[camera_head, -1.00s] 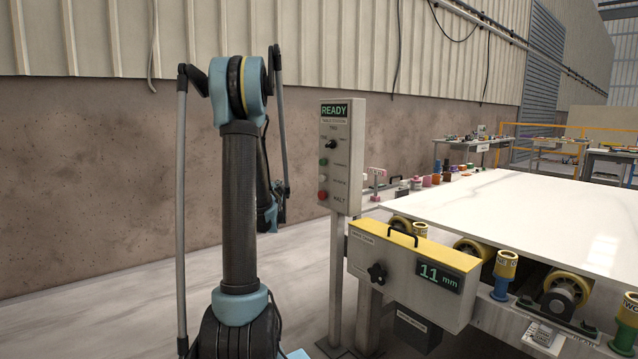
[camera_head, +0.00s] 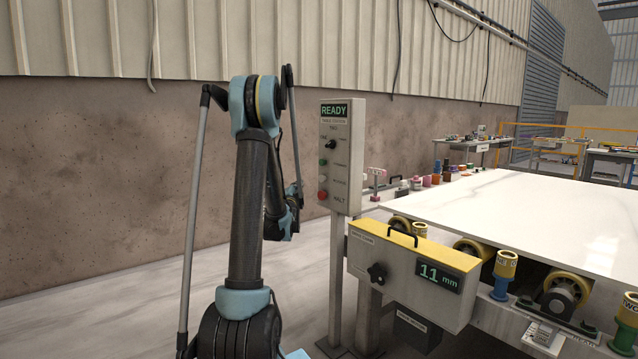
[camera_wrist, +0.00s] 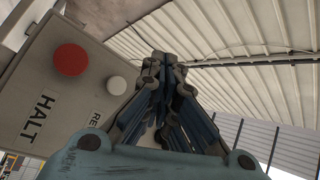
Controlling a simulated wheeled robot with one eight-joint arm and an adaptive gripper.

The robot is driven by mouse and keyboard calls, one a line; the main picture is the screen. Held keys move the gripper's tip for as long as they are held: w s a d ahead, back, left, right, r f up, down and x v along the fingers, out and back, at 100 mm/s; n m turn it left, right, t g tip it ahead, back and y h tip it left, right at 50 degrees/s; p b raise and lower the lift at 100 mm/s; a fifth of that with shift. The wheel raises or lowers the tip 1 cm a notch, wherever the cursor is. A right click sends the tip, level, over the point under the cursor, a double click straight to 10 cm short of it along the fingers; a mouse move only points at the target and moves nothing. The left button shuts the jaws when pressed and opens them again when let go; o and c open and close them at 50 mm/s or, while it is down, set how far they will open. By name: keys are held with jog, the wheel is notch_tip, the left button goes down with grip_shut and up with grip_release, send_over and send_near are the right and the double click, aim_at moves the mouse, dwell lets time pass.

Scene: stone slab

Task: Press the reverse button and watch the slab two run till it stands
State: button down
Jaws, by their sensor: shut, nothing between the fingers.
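The control box (camera_head: 341,122) stands on a post left of the slab, with a lit READY display (camera_head: 335,110). Its face has a dark selector knob, a green button, a white button and a red button. In the wrist view a white button (camera_wrist: 117,85) sits beside a label starting "RE", its rest hidden, next to the red HALT button (camera_wrist: 71,60). My gripper (camera_wrist: 160,62) is shut and empty, its fingers seen in front of the box near the white button; contact cannot be told. The white slab (camera_head: 510,215) lies flat on the rollers.
A gauge box (camera_head: 413,272) reading 11 mm sits at the slab's near left corner. Rollers and coloured cups line the near edge. Small coloured pots (camera_head: 436,176) stand along the far left edge. Benches stand behind; a wall runs at left.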

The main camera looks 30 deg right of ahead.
aim_at(323, 178)
jog(key=d, duration=0.7)
jog(key=shift+w+d, duration=0.25)
jog(key=shift+d, duration=0.15)
jog(key=shift+d, duration=0.1)
dwell(1.1)
jog(key=shift+d, duration=0.35)
